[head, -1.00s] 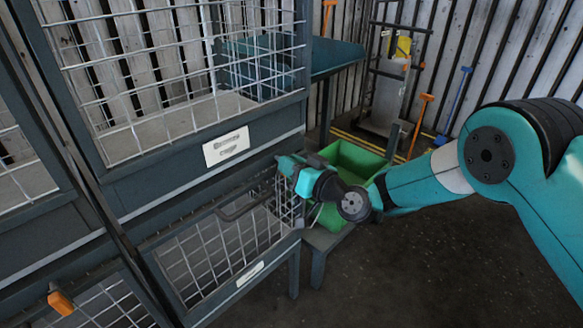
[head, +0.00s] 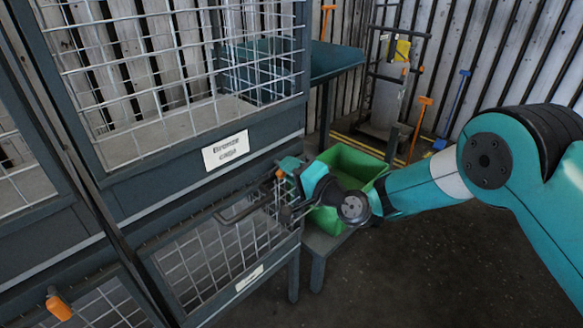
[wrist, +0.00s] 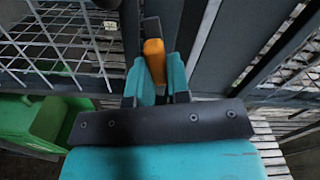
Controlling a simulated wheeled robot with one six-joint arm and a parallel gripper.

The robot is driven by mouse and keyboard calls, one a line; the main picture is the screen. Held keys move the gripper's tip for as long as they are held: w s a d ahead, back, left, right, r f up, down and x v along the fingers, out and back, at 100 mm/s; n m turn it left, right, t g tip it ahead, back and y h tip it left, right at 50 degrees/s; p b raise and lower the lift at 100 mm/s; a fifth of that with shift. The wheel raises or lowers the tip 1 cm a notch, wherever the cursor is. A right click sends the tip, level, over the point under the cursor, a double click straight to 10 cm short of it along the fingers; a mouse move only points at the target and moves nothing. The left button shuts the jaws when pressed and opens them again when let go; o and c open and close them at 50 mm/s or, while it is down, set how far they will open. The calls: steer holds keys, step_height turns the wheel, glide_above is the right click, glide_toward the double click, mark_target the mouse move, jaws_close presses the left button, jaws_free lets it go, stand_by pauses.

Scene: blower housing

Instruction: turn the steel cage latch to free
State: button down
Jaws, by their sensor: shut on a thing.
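My gripper (head: 285,168) is at the right front of the lower wire cage (head: 215,250), near its top edge. In the wrist view my gripper (wrist: 158,72) has its teal fingers shut on an orange latch handle (wrist: 154,50) with a dark end. The same orange handle shows at the fingertips in the head view (head: 279,174). The lower cage has a dark bar handle (head: 245,207) and a white label (head: 249,278) too small to read. The latch's pivot is hidden behind my gripper and wrist.
The upper cage has a label (head: 226,150) reading "Bronze cage". Another orange latch (head: 59,307) is on the lower-left cage. A green bin (head: 350,165) stands on a low stand close behind my wrist. The floor (head: 400,270) at the lower right is clear.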

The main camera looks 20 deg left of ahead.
steer(key=shift+f+m, duration=0.1)
steer(key=shift+m, duration=1.5)
steer(key=shift+p, duration=0.3)
steer(key=c, duration=1.1)
jaws_free()
steer(key=shift+d, duration=0.1)
steer(key=b+v, duration=1)
steer(key=v, duration=0.7)
steer(key=shift+s+d+b, duration=0.15)
steer(key=shift+b, duration=0.2)
